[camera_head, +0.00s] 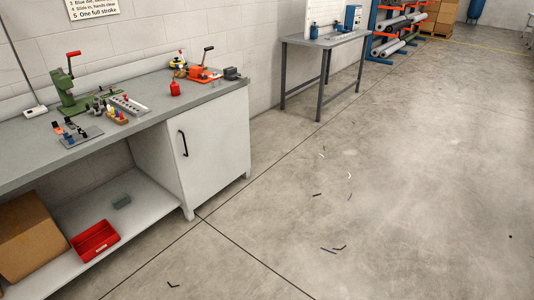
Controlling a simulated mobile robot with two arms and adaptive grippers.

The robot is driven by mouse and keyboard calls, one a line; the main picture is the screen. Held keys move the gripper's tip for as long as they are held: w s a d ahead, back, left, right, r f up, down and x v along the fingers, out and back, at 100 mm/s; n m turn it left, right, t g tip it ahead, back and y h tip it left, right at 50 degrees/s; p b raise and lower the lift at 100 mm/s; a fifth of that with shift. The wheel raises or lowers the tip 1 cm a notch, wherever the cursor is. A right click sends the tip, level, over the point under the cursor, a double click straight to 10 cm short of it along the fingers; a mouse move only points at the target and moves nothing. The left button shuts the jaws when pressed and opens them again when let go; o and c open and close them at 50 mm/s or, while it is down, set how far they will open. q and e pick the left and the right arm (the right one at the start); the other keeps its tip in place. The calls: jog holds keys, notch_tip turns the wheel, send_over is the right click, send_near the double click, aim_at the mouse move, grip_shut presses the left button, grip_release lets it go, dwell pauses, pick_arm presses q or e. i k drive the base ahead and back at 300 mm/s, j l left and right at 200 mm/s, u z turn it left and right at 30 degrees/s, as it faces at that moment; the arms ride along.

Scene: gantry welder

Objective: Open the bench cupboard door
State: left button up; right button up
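The bench cupboard is built in under the right end of a grey workbench (140,87). Its white door (222,148) faces the open floor and looks closed. A black vertical bar handle (183,143) sits near the door's left edge, in its upper half. Neither of my grippers is in view, so their state does not show.
The bench top holds a green press (72,90), an orange tool (203,73) and small parts. A cardboard box (28,236) and red bin (95,240) sit on the lower shelf. The concrete floor (340,200) is open, with small dark scraps.

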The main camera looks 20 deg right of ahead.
aim_at(209, 141)
jog(key=z, duration=0.15)
jog(key=i+j+u, duration=0.1)
jog(key=i+j, duration=0.15)
jog(key=i, duration=0.15)
jog(key=i+j+u, duration=0.1)
jog(key=i+j, duration=0.15)
jog(key=i, duration=0.15)
